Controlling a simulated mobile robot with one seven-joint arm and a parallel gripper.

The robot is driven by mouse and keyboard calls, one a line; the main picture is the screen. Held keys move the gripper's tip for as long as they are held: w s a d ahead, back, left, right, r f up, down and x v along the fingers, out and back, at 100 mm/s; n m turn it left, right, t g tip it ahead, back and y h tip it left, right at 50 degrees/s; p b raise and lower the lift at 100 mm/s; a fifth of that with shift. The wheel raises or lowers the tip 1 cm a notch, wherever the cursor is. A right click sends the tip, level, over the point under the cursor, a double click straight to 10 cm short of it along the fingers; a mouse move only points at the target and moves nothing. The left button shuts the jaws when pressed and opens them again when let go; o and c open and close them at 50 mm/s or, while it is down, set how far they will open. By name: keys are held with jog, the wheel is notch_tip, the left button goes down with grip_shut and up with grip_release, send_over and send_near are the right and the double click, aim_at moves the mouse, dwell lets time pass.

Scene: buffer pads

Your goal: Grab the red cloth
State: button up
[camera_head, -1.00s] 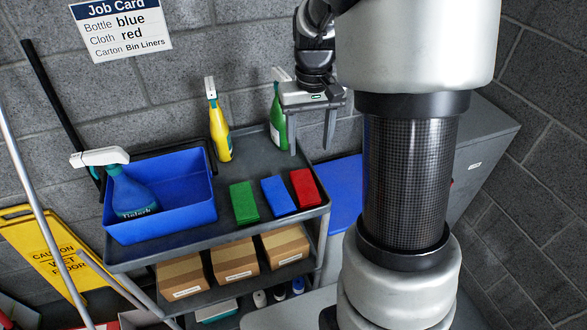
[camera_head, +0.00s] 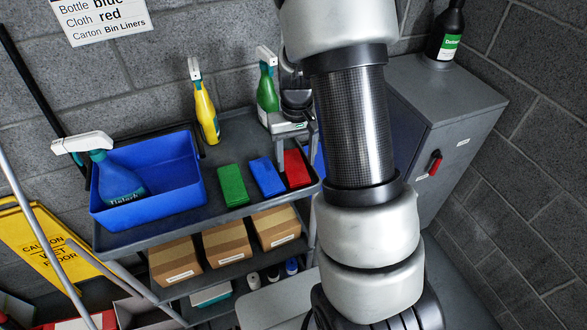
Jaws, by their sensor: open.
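The red cloth (camera_head: 295,171) is a folded block on the right end of the cart's top shelf (camera_head: 228,215). A blue cloth (camera_head: 266,177) and a green cloth (camera_head: 232,186) lie in a row to its left. My gripper (camera_head: 295,150) is open, with its fingers pointing down at the red cloth and overlapping its upper part in the picture. I cannot tell whether the fingers touch it. Part of the cloth's right side is close to or behind a finger.
A blue bin (camera_head: 165,205) holds a spray bottle (camera_head: 120,180). A yellow bottle (camera_head: 206,110) and a green bottle (camera_head: 266,88) stand at the shelf's back. Cartons (camera_head: 225,243) sit below. A grey cabinet (camera_head: 455,135) stands right, a yellow floor sign (camera_head: 35,240) left.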

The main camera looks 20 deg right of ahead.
aim_at(296, 171)
jog(key=f, duration=0.4)
jog(key=shift+w+f, duration=0.15)
jog(key=shift+w, duration=0.2)
jog(key=c, duration=0.7)
